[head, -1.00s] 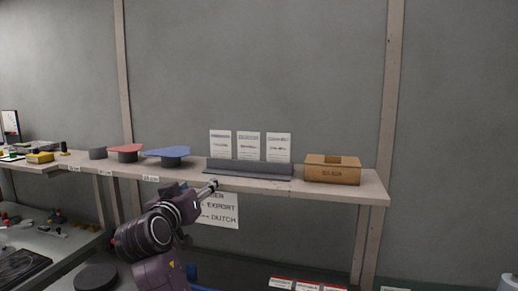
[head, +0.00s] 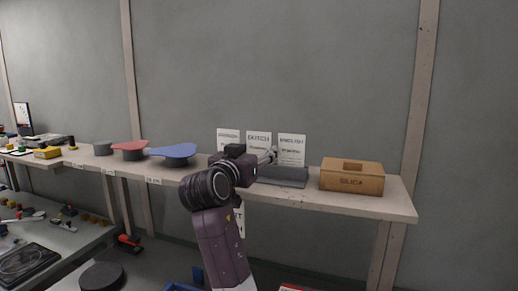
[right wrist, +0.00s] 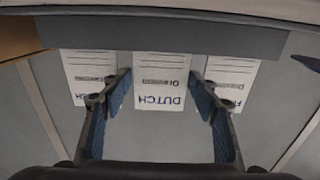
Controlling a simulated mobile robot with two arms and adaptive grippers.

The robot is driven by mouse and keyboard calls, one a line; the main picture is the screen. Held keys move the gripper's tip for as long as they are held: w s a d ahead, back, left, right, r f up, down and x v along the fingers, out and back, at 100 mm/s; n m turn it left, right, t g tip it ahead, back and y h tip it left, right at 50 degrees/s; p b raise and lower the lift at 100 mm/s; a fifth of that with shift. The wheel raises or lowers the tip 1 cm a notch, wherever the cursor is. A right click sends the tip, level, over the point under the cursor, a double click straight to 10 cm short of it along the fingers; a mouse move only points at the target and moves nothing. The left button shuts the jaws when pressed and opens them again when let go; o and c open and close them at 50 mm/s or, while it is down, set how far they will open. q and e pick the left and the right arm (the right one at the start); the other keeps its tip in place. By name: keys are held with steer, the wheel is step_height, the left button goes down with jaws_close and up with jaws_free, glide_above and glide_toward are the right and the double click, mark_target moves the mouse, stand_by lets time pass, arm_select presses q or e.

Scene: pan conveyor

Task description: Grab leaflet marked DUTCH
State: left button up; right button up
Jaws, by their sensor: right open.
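Three white leaflets stand side by side in a dark grey holder (head: 285,176) on the shelf. The middle leaflet (head: 258,139) shows in the right wrist view, upside down, as the one marked DUTCH (right wrist: 160,98). My right gripper (head: 268,157) is in front of the middle leaflet in the head view. In the right wrist view its open fingers stand to either side of the DUTCH leaflet, with a gap on each side. Nothing is held. My left gripper is not in view.
Neighbouring leaflets (right wrist: 84,68) (right wrist: 232,72) flank the DUTCH one closely. A blue pan (head: 174,151) and a red pan (head: 130,146) sit to the left on the shelf (head: 400,203).

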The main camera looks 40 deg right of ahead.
steer(key=shift+w+d, duration=0.15)
steer(key=shift+d, duration=0.1)
steer(key=shift+a, duration=0.1)
steer(key=c, duration=0.5)
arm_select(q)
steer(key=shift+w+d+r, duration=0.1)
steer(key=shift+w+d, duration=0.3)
arm_select(e)
steer(key=shift+r, duration=0.15)
